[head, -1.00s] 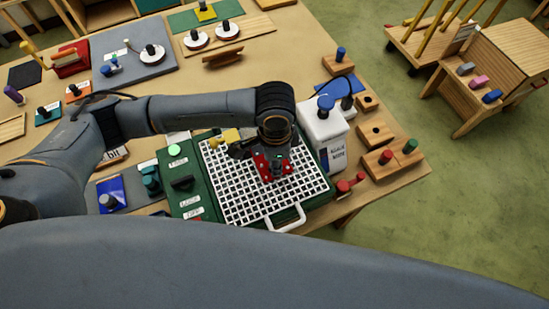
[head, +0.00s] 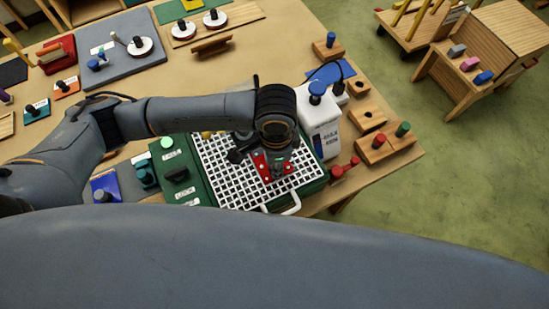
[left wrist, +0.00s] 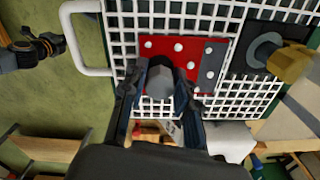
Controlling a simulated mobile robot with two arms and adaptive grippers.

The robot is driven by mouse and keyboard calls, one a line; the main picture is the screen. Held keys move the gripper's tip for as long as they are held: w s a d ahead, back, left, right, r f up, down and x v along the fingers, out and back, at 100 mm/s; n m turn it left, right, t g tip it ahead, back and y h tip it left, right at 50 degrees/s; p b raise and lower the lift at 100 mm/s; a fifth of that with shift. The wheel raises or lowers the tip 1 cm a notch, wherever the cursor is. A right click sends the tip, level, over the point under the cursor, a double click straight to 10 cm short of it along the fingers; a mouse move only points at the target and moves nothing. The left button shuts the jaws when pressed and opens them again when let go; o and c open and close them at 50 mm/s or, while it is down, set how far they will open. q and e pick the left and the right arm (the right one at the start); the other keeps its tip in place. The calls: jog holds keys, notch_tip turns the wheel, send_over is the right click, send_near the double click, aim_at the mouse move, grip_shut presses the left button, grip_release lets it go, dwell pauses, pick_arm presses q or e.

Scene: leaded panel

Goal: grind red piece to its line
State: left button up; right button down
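The red piece (head: 262,165), with pale dots, lies on the white grid (head: 225,185) of the green grinder (head: 196,190). It also shows in the left wrist view (left wrist: 180,46), a grey knob (left wrist: 160,80) standing on it. My left gripper (head: 277,168) is over the piece; in the left wrist view its fingers (left wrist: 160,78) close on both sides of the knob. A dark block with a grey round part (left wrist: 262,48) sits on the grid beside the piece, apparently very close. The line on the piece cannot be made out. My right gripper (left wrist: 38,46) appears small at the upper left of the left wrist view.
A white bottle with a blue top (head: 320,125) stands right of the grinder. Wooden blocks with pegs (head: 385,145) and a red item (head: 345,172) lie near the table's right edge. A white handle (head: 283,207) projects at the grinder's front.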

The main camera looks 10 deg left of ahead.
pick_arm(q)
jog(key=o, duration=0.3)
jog(key=shift+o, duration=0.2)
notch_tip(320, 180, up, 12)
dwell(0.4)
